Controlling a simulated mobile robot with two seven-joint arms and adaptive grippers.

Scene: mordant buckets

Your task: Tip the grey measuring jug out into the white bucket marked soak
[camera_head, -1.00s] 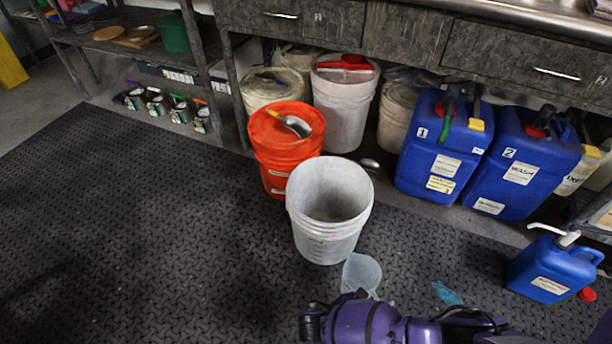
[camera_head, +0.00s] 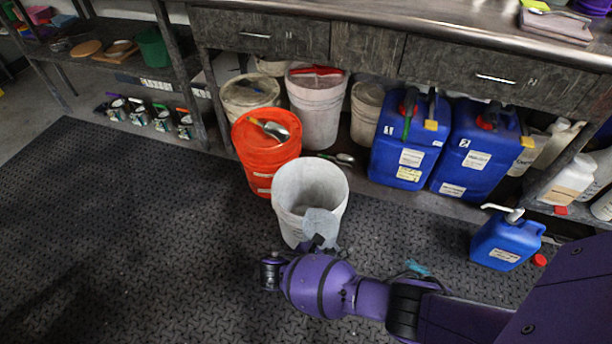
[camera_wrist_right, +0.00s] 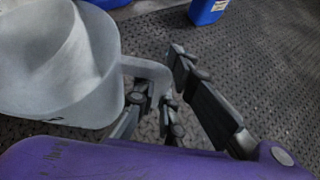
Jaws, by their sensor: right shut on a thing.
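The white bucket (camera_head: 293,192) stands open on the black mat in the head view; I cannot read any marking on it. The grey measuring jug (camera_head: 320,224) shows in front of the bucket's lower right wall, partly hidden by my right arm. My right gripper (camera_head: 318,243) is at the jug, near side of the bucket. In the right wrist view the jug (camera_wrist_right: 62,75) fills the left side, looking upright or only slightly tilted. There my right gripper (camera_wrist_right: 165,92) is shut on its handle (camera_wrist_right: 146,70). The jug's contents cannot be made out. My left gripper is out of view.
An orange lidded bucket (camera_head: 262,155) with a scoop on top stands behind left of the white bucket. Two large blue canisters (camera_head: 408,145) stand back right under the bench. A small blue pump can (camera_head: 505,243) stands at right. The mat at left is clear.

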